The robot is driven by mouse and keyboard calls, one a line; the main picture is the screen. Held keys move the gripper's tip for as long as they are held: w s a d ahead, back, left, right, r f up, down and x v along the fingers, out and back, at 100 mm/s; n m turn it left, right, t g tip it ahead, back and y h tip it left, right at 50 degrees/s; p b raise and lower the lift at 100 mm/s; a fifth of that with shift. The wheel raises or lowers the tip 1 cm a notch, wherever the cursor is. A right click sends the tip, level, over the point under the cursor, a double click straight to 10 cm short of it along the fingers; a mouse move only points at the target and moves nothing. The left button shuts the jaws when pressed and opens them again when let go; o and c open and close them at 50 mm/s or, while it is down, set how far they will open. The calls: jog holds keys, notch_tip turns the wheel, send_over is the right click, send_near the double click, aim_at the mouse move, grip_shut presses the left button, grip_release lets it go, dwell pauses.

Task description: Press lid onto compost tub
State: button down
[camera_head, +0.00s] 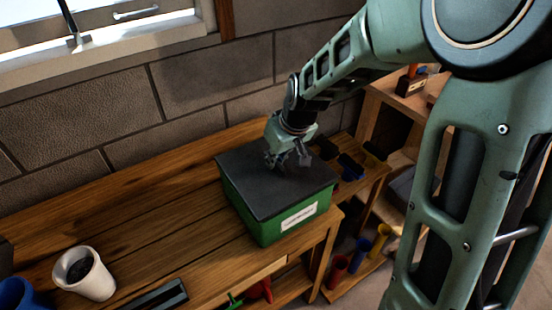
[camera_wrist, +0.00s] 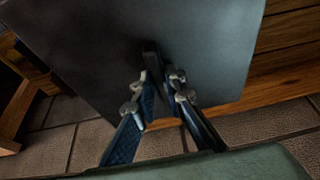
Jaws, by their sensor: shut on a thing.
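The compost tub (camera_head: 262,221) is a green box with a white label, standing near the right end of the wooden bench. The flat dark grey lid (camera_head: 262,192) lies over the tub's top, lined up with its rim. I cannot tell whether it is seated tight all round. My gripper (camera_head: 288,160) is above the far part of the lid, pointing down. In the wrist view, my gripper (camera_wrist: 160,82) is shut on a thin black upright grip on the lid (camera_wrist: 205,45). The fingers partly hide this grip. The tub's inside is hidden.
A white cup with dark contents (camera_head: 84,273) and a blue container (camera_head: 20,294) stand at the bench's left. A black tray (camera_head: 158,298) lies near the front edge. The bench (camera_head: 140,215) is clear left of the tub. A block wall stands behind.

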jog(key=shift+f, duration=0.2)
dwell(0.4)
jog(key=c, duration=1.9)
grip_release()
jog(key=shift+o, duration=0.4)
jog(key=o, duration=0.4)
jog(key=shift+r, duration=0.15)
jog(key=shift+r+p, duration=2.35)
jog(key=shift+r, duration=1.05)
